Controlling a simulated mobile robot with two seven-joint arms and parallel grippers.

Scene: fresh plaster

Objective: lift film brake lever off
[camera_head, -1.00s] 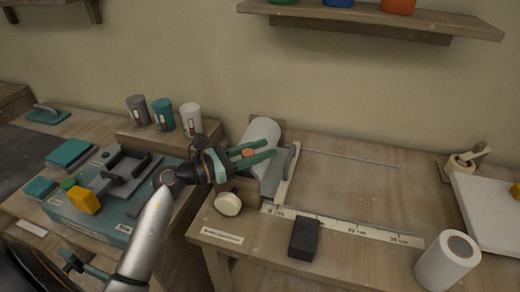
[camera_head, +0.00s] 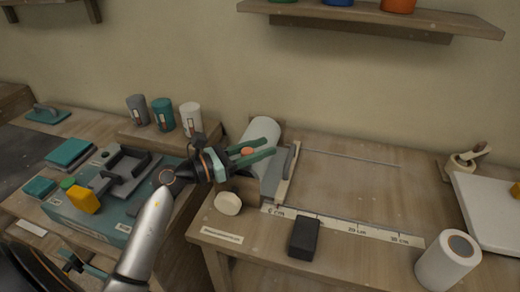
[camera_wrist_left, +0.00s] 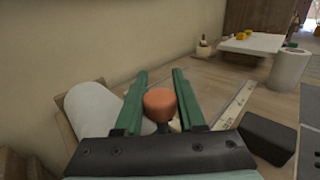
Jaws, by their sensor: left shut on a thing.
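My left gripper (camera_head: 254,150), with green fingers, is shut on the orange knob (camera_head: 247,151) of the brake lever. In the left wrist view the orange knob (camera_wrist_left: 160,104) sits between the two fingers (camera_wrist_left: 160,98), with a dark stem below it. The white film roll (camera_head: 262,131) lies behind the fingers at the left end of the wooden bench. The fingers and wrist hide most of the lever, so I cannot tell whether it is clear of the roll. My right gripper is not in view.
A black block (camera_head: 304,237) stands by the ruler strip (camera_head: 345,227). A white roll (camera_head: 447,260) stands at the front right. A pale round knob (camera_head: 228,204) is on the bench's left end. Several cans stand on a ledge behind left. The bench middle is clear.

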